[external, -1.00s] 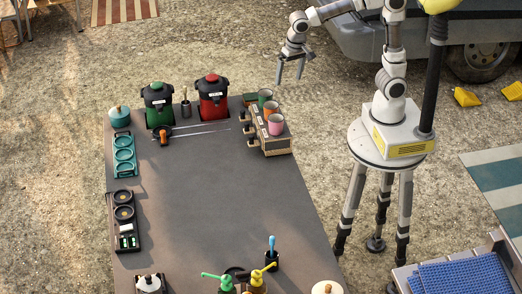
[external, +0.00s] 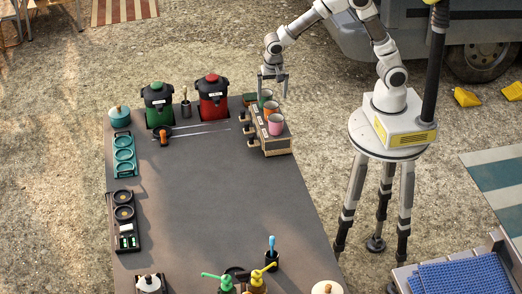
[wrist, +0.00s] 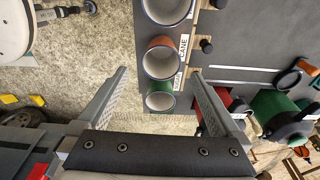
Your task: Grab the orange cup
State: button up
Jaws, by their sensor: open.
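The orange cup (external: 271,107) stands upright in the middle of a row on a wooden rack, between a green cup (external: 265,96) and a pink cup (external: 276,125). My gripper (external: 272,92) is open and empty at the green-cup end of the row. In the wrist view the gripper's fingers (wrist: 158,76) are spread to either side of the row, with the green cup (wrist: 160,97) between them and the orange cup just beyond. No contact shows.
The rack (external: 275,149) sits at the table's right edge, with dark knobs on its left side. A red dispenser (external: 212,100) and a green dispenser (external: 157,106) stand left of it. The middle of the table (external: 210,205) is clear.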

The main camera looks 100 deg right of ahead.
aim_at(271, 106)
jog(key=shift+d+f, duration=0.2)
jog(key=shift+f, duration=1.5)
jog(key=shift+d+f, duration=0.2)
jog(key=shift+f, duration=1.45)
jog(key=c, duration=1.4)
